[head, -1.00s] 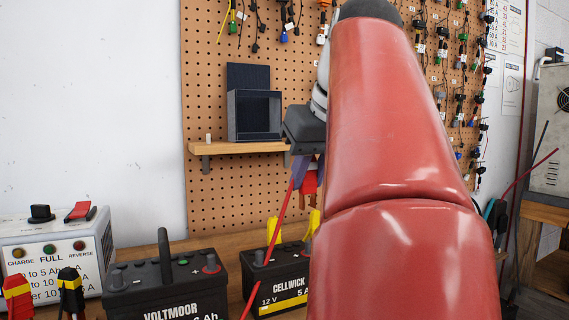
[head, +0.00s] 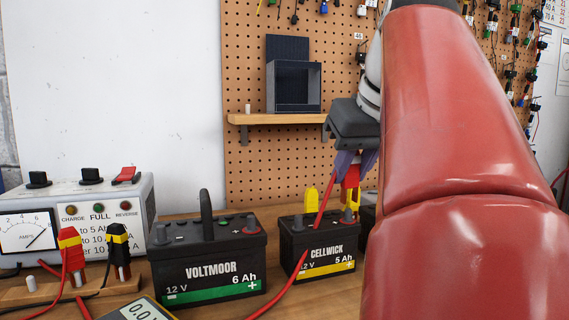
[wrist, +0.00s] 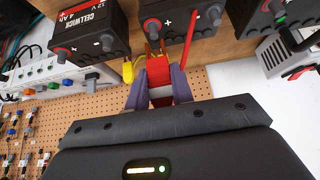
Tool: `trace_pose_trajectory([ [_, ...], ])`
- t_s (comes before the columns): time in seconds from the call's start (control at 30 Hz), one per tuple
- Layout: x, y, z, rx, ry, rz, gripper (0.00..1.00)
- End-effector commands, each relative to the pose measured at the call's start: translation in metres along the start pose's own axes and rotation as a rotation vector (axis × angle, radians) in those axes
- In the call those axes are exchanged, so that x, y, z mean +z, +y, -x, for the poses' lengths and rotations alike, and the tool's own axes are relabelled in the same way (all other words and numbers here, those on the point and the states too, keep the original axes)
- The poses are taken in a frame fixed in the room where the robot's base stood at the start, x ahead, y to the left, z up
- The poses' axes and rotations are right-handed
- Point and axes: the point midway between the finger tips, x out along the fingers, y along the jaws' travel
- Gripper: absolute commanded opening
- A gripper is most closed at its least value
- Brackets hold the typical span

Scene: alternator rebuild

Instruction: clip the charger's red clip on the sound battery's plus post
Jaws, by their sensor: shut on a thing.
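My gripper (head: 350,170) is shut on a red clip (head: 351,177) with a red lead. The clip also shows between the fingers in the wrist view (wrist: 159,78), with a white band. It hangs just above the right end of the small Cellwick 5 Ah battery (head: 298,257), near its red-based plus post (head: 347,218). I cannot tell whether the clip touches the post. The charger (head: 150,205) stands at the left. The pictures do not show which battery is sound.
The Voltmoor 6 Ah battery (head: 208,285) stands left of the Cellwick. A red-and-yellow clip (head: 72,255) and a black-and-yellow clip (head: 118,250) stand at front left beside a meter (head: 135,310). Another Cellwick battery (wrist: 92,38) is mostly behind my arm. A shelf (head: 270,119) hangs behind.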

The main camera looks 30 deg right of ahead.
Motion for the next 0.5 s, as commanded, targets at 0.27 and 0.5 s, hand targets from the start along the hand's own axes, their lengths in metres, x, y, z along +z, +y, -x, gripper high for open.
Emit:
trace_pose_trajectory([
  [0.27, 0.002, 0.0, -0.003, 0.0, 0.0, 0.0, 0.07],
  [0.5, 0.008, 0.0, -0.013, 0.0, 0.0, 0.001, 0.07],
])
